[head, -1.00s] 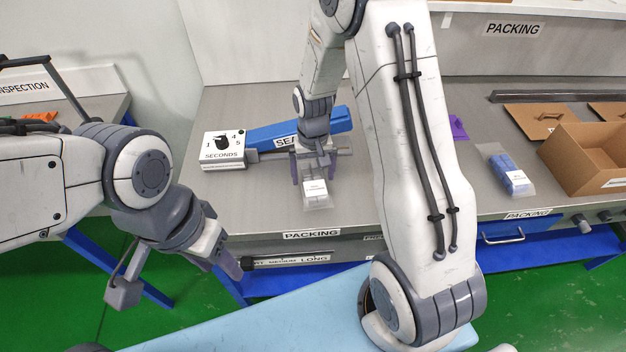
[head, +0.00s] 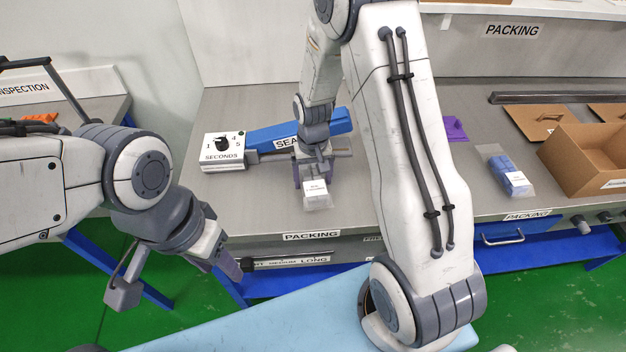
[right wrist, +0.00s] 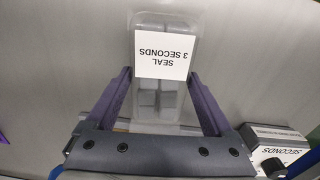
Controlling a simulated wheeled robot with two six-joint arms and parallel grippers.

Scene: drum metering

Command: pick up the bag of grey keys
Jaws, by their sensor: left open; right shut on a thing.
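A clear bag of grey keys (right wrist: 160,98) with a white label reading SEAL 3 SECONDS (right wrist: 162,55) lies between the purple fingers of my right gripper (right wrist: 160,85) in the right wrist view. In the head view the bag (head: 318,204) shows its label toward me, by the bench's front edge. My right gripper (head: 314,178) is shut on the bag from above; its arm hides part of the bench. My left gripper (head: 228,265) is open and empty, low at the left, in front of the bench. Whether the bag touches the bench is hard to tell.
The sealer with its blue bar (head: 270,137) and SECONDS dial box (head: 223,150) stands just behind the bag. Another bag with blue contents (head: 508,174) lies to the right. An open cardboard box (head: 590,160) and a purple piece (head: 455,128) are also on the bench.

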